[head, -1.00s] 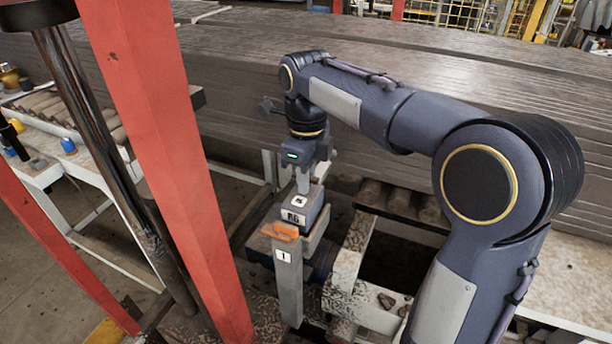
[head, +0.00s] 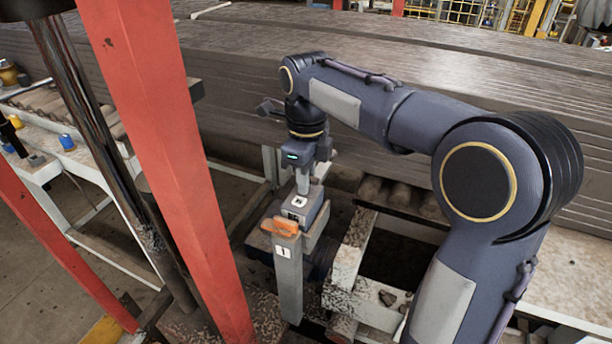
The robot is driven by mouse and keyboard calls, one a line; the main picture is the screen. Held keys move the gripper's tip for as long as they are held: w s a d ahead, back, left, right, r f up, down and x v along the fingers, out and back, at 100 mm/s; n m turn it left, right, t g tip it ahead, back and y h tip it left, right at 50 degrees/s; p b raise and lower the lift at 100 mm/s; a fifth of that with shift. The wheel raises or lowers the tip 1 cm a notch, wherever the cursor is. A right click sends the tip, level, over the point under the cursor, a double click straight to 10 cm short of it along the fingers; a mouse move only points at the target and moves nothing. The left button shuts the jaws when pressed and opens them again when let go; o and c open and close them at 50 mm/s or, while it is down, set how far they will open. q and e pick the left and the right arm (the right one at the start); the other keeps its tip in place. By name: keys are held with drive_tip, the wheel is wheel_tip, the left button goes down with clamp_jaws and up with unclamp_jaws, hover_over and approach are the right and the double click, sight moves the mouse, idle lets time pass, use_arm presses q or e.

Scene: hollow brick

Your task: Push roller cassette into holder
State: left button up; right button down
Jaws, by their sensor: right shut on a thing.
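My right gripper (head: 303,182) points down near the middle of the head view. It is shut on the top of the roller cassette (head: 298,205), a grey block with a white marker on top and a label on its front. The cassette sits at the holder (head: 289,285), a grey upright bracket labelled "1". An orange latch-like piece (head: 280,227) at the holder's top stands in front of the cassette and partly covers its label. The cassette's lower part is hidden, so I cannot tell how deep it sits. My left gripper is not in view.
A red post (head: 165,150) stands close on the left, beside a dark shiny rod (head: 95,140). Long grey clay columns (head: 400,50) run behind my right arm. A white speckled frame (head: 350,260) and rollers (head: 400,198) lie right of the holder.

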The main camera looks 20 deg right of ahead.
drive_tip(key=shift+f+b, duration=0.8)
drive_tip(key=shift+f, duration=0.6)
drive_tip(key=c, duration=1.3)
unclamp_jaws()
drive_tip(key=shift+c, duration=0.2)
wheel_tip(320, 180, up, 8)
drive_tip(key=shift+f, duration=0.1)
